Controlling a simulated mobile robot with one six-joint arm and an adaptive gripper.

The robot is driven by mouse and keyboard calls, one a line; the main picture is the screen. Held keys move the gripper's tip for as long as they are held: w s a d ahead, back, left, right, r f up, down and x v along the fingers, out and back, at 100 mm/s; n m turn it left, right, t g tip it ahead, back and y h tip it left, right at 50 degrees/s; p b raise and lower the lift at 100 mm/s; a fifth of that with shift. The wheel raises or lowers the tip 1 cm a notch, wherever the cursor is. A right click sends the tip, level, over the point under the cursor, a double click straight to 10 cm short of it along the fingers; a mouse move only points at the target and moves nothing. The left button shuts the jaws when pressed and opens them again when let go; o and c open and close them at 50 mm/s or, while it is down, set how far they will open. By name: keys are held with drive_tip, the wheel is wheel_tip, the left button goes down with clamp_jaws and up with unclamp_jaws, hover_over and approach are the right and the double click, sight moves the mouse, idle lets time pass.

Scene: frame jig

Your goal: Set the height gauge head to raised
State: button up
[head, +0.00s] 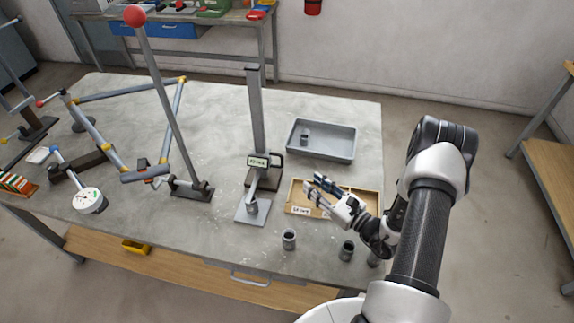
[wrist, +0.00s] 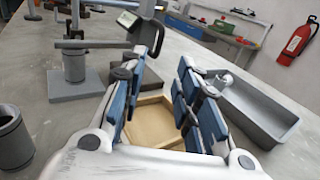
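The height gauge has a tall grey column (head: 256,110) on a dark base (head: 262,181). Its head (head: 258,161), with a white label and a dark loop handle (head: 278,160) on its right, sits low on the column. A grey cylinder (head: 252,206) stands on a light plate (head: 241,213) in front, under the head's arm. My gripper (head: 315,188) is open and empty, to the right of the gauge, above a wooden tray and apart from the handle.
The wooden tray (head: 298,210) lies below my gripper. A grey bin (head: 322,153) with a small cylinder stands behind it. Loose cylinders (head: 289,239) stand near the front edge. A red-knobbed lever (head: 165,85) and linkage stand left of the gauge.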

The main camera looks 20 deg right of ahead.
drive_tip(key=b+x, duration=0.1)
drive_tip(key=x, duration=1.1)
drive_tip(key=shift+w+a, duration=0.25)
drive_tip(key=shift+c, duration=0.5)
clamp_jaws()
drive_tip(key=shift+r, duration=0.1)
